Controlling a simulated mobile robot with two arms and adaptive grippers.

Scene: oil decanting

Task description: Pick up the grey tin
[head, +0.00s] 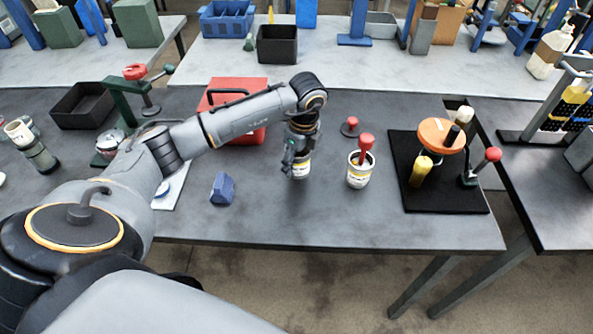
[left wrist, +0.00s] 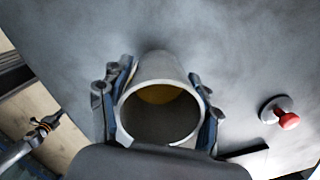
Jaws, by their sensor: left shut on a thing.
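The grey tin (head: 300,171) is below my left gripper (head: 297,158) in the head view, over the middle of the dark table; its upper part is hidden by the fingers. In the left wrist view the tin (left wrist: 130,124) is an open grey cylinder with something yellow inside. My left gripper (left wrist: 160,105) is shut on it, one finger on each side. I cannot tell whether its base touches the table. My right gripper is not in view.
A pale pot (head: 359,180) with a red-topped tool stands just right of the tin. A blue block (head: 222,188) lies to the left. A red toolbox (head: 253,137) is behind my left arm. A black board (head: 447,203) with an orange disc fixture is at right. The front table area is clear.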

